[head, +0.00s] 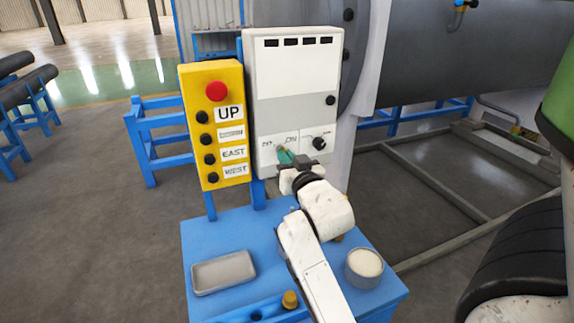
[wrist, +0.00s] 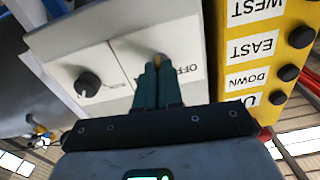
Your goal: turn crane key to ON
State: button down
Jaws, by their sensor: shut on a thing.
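The white control box (head: 291,85) carries a key switch with OFF at its left and ON at its right in the head view. My gripper (head: 286,157) is at this switch, its teal fingers shut on the crane key. In the wrist view, which is upside down, the fingers (wrist: 157,84) are close together and a small brass-coloured bit of the key (wrist: 159,60) shows at their tips. The fingers hide most of the key, so I cannot tell its exact angle. The OFF label shows beside the fingers; the ON label is not visible there.
A black knob (head: 319,143) sits right of the key switch. A yellow pendant box (head: 215,125) with a red button stands close on the left. Below is a blue stand (head: 222,228) with a grey tray (head: 223,272) and a round tin (head: 364,268).

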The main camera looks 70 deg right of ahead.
jog(key=shift+m+b, duration=1.8)
jog(key=shift+m, duration=2)
jog(key=c, duration=1.3)
grip_release()
